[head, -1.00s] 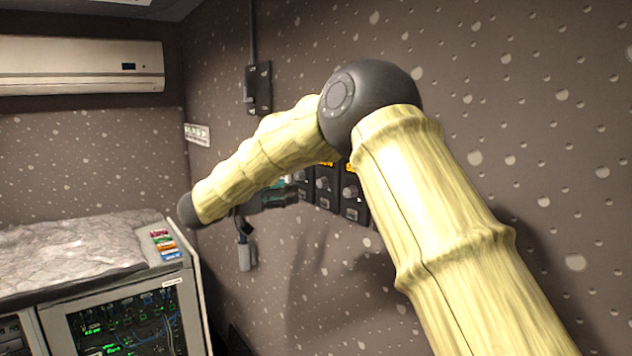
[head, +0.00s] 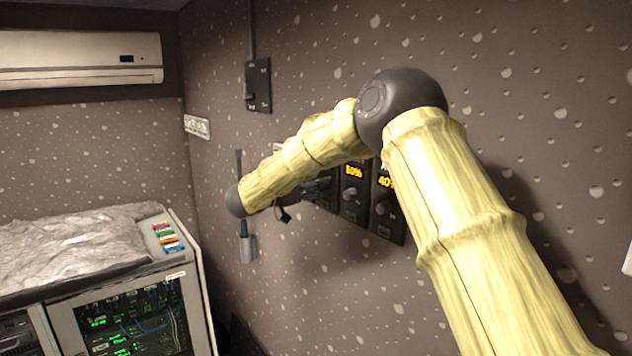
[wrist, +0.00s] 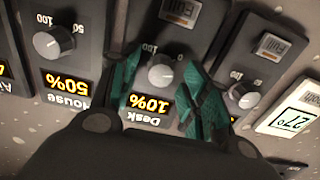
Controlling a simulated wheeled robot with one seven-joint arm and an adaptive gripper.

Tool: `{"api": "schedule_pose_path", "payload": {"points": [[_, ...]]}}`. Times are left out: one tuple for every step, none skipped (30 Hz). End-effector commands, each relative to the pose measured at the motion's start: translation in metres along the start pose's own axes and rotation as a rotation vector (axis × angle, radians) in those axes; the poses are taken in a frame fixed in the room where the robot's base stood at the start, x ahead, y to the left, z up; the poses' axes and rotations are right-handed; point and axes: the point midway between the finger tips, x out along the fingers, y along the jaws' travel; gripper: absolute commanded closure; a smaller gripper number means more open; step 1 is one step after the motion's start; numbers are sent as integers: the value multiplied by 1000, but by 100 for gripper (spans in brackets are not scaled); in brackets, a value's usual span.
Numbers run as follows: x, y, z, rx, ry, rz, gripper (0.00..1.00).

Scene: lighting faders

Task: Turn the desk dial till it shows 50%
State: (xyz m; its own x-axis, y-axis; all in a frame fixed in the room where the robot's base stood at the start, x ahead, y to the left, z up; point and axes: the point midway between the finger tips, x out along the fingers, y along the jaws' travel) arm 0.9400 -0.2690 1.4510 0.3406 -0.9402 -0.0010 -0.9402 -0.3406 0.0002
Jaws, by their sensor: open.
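The desk dial (wrist: 162,77) is a grey knob on a dark wall panel in the wrist view, which shows the panels upside down. Its yellow display (wrist: 150,104) reads 10%, with the label Desk beside it. My gripper (wrist: 162,62) is open, its teal fingers on either side of the knob; I cannot tell whether they touch it. In the head view my gripper (head: 318,188) is a dark shape at the wall, and my arm hides most of the desk panel.
The House dial (wrist: 54,42), reading 50%, is close beside the desk panel. Another dial (wrist: 242,95) is on its other side, with a white 27° display (wrist: 298,107) beyond. In the head view, a rack cabinet (head: 135,318) stands lower left and a switch box (head: 258,85) hangs above.

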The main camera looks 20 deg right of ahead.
Motion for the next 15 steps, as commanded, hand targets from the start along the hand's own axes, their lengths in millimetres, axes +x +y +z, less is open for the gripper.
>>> {"api": "schedule_pose_path", "payload": {"points": [[1, 0, 0, 0, 0, 0, 54], [1, 0, 0, 0, 0, 0, 54], [1, 0, 0, 0, 0, 0, 54], [1, 0, 0, 0, 0, 0, 54], [1, 0, 0, 0, 0, 0, 54], [1, 0, 0, 0, 0, 0, 54], [1, 0, 0, 0, 0, 0, 54], [1, 0, 0, 0, 0, 0, 54], [1, 0, 0, 0, 0, -1, 59], [1, 0, 0, 0, 0, 0, 64], [1, 0, 0, 0, 0, -1, 70], [1, 0, 0, 0, 0, -1, 77], [1, 0, 0, 0, 0, -1, 83], [1, 0, 0, 0, 0, -1, 88], [1, 0, 0, 0, 0, -1, 95]]}}
